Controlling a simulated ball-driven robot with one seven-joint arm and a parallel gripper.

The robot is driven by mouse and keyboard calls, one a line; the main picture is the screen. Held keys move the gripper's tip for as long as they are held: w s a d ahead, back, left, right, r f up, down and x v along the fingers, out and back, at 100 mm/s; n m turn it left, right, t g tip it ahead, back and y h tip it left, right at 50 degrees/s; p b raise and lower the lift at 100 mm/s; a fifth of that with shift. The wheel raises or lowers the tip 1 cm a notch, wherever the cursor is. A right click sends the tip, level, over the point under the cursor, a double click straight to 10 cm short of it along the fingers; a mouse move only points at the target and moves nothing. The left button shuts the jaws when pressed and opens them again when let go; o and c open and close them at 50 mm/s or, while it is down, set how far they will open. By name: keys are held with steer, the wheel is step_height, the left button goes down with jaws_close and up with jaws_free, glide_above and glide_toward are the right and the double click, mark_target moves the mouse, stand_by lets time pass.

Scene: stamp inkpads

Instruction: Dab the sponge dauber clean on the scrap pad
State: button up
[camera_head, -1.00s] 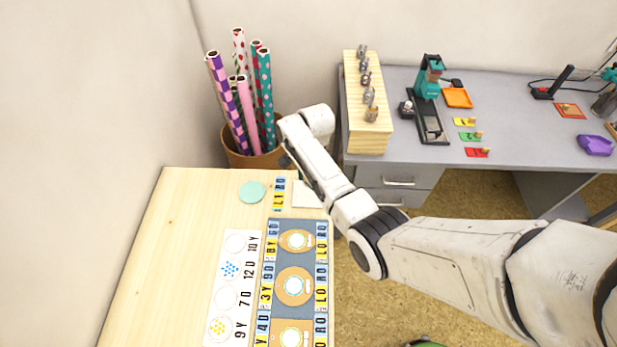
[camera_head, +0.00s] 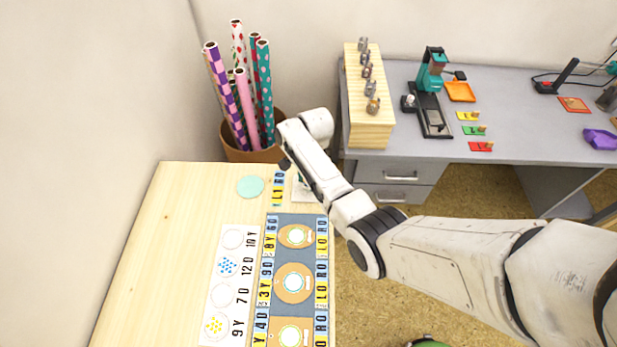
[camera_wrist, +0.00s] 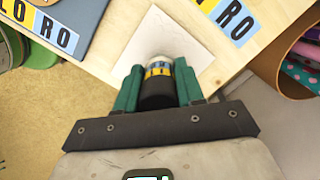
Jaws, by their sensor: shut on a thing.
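The sponge dauber (camera_wrist: 158,88) shows in the wrist view with a dark body, a yellow and blue lettered band and a pale tip. My gripper (camera_wrist: 158,84) is shut on it, with a teal finger on each side. The pale tip lies over the white scrap pad (camera_wrist: 178,30); I cannot tell whether it touches. Faint grey marks show on the pad near the tip. In the head view the scrap pad (camera_head: 303,194) lies at the wooden table's right edge, partly hidden by my arm. The dauber is hidden there behind my wrist.
A grey mat (camera_head: 270,262) with round inkpads and letter labels lies on the wooden table, beside a white card (camera_head: 226,305). A pale green disc (camera_head: 250,187) lies near the back. A brown bin (camera_head: 236,154) of patterned rolls stands behind the table. A grey desk (camera_head: 530,140) is at right.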

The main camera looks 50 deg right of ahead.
steer(key=shift+f+b, duration=0.3)
steer(key=shift+f, duration=0.4)
stand_by(2.0)
steer(key=shift+r+p, duration=0.6)
steer(key=shift+p, duration=0.05)
stand_by(0.3)
step_height(320, 180, up, 3)
steer(key=p, duration=0.2)
steer(key=shift+f+p, duration=0.1)
steer(key=shift+p, duration=0.2)
steer(key=shift+r, duration=0.85)
